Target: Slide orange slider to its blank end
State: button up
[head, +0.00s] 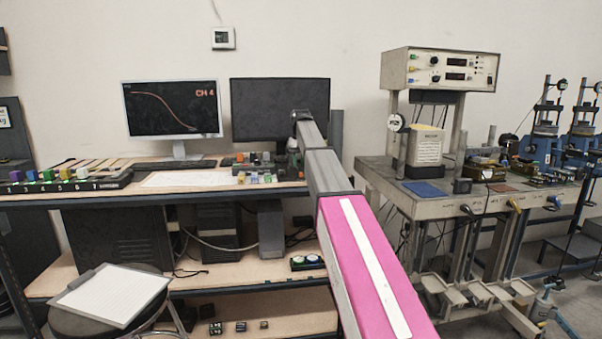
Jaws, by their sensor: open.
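A small orange piece (265,157) shows in the head view, in a cluster of small coloured parts on the left bench, just left of my gripper. It is too small to tell whether it is the slider, and its track and blank end cannot be made out. My gripper (294,165) hangs at the far end of my arm, open, right of the cluster. My arm hides part of the bench there.
Two monitors (172,109) and a keyboard (160,164) stand behind. A white sheet (188,179) lies between the numbered board and the cluster. A grey bench with instruments (425,204) stands to the right. A stool (105,305) is at the front left.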

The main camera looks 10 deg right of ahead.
aim_at(301, 175)
jog(key=shift+f, duration=2.3)
grip_shut()
